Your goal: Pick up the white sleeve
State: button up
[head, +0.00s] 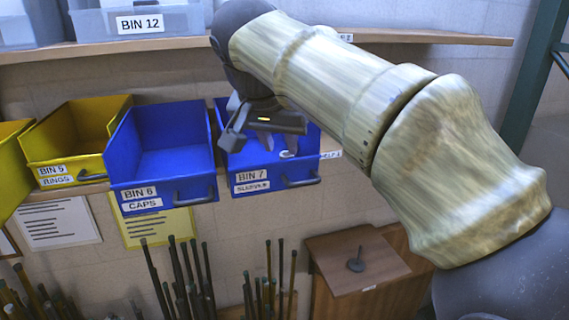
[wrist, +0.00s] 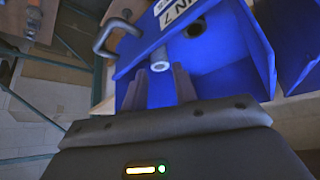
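The white sleeve (wrist: 159,59) shows in the wrist view as a pale upright-looking cylinder near the front wall of the blue bin 7, close to my fingertips. In the head view it is a small pale shape (head: 287,154) low in the bin. My gripper (wrist: 160,75) is open, its two fingers apart on either side of the line to the sleeve; I cannot tell whether they touch it. In the head view my gripper (head: 262,138) reaches into bin 7 (head: 250,165), labelled sleeves. A dark sleeve (wrist: 195,27) lies beyond the white one.
Blue bin 6 (head: 160,150), labelled caps, stands left of bin 7. Yellow bin 5 (head: 75,135), labelled rings, is farther left. A shelf (head: 130,45) with clear bins runs above. Below are several upright rods (head: 180,280) and a wooden stand (head: 375,270).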

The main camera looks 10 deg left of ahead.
aim_at(285, 157)
jog(key=shift+w+f, duration=0.15)
jog(key=shift+f, duration=0.05)
jog(key=p+x, duration=0.1)
jog(key=x, duration=0.4)
jog(key=shift+d, duration=0.1)
jog(key=shift+c, duration=0.2)
dwell(0.4)
grip_shut()
